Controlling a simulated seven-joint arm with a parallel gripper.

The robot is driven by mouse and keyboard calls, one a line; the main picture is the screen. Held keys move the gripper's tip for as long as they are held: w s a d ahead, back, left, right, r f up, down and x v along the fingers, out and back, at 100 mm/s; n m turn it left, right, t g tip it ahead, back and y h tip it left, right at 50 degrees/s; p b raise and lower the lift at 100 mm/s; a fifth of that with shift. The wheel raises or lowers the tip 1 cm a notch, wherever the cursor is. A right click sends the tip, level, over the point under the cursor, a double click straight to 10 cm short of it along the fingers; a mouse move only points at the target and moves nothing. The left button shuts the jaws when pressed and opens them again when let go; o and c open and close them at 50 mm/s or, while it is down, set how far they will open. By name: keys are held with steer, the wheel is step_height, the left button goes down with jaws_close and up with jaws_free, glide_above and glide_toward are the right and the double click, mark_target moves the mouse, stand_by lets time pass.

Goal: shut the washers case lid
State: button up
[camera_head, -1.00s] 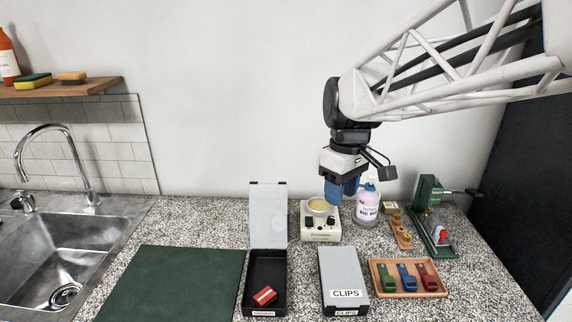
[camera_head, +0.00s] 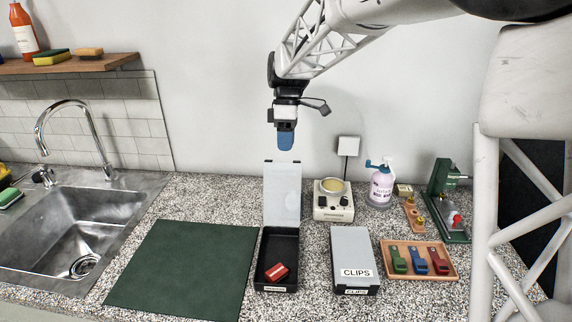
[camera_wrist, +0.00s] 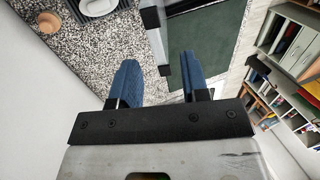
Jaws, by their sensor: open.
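The open case (camera_head: 262,262) is a black box on the counter, with a small front label too blurred to read. Its pale grey lid (camera_head: 283,195) stands upright at the back edge. A red block with a light stripe (camera_head: 277,271) lies inside. My gripper (camera_head: 285,143), with blue fingers, is above the lid's top edge, apart from it and empty. In the wrist view the two fingers (camera_wrist: 160,78) are spread. A pale and dark edge between and beyond them looks like the case and lid (camera_wrist: 152,18).
A closed CLIPS case (camera_head: 353,248) stands to the right, with a tray of coloured clips (camera_head: 447,262) beyond. The green mat (camera_head: 185,265) to the left is clear.

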mark_target(283, 169)
steer(key=shift+w+a+f, duration=0.15)
steer(key=shift+w+a, duration=0.15)
steer(key=shift+a, duration=0.1)
steer(key=shift+x, duration=3.9)
jaws_close()
